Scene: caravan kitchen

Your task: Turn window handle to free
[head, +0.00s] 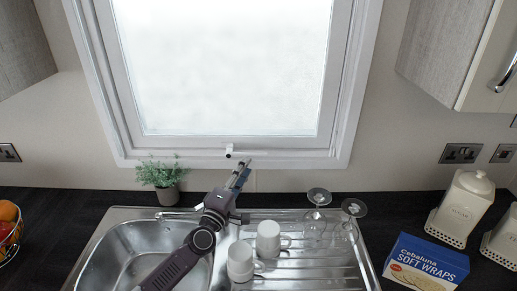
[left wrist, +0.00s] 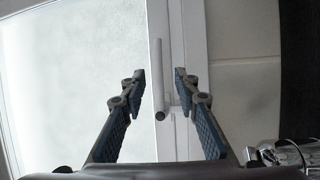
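The window (head: 230,65) has a white frame and frosted glass. Its small white handle (head: 229,150) sits at the middle of the bottom frame. My left gripper (head: 243,170) reaches up over the sink, just below and right of the handle in the head view. In the left wrist view the left gripper (left wrist: 160,78) is open. The white handle bar (left wrist: 158,75) shows in the gap between its two fingers, with clear space on both sides. I cannot tell how deep the handle lies between the fingertips. My right gripper is not in view.
Below the window are a steel sink (head: 110,240), a potted plant (head: 163,180), white mugs (head: 268,240) and upturned glasses (head: 318,197). A blue wraps box (head: 425,265) and white canisters (head: 466,205) stand at right. A wall cabinet (head: 450,45) hangs upper right.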

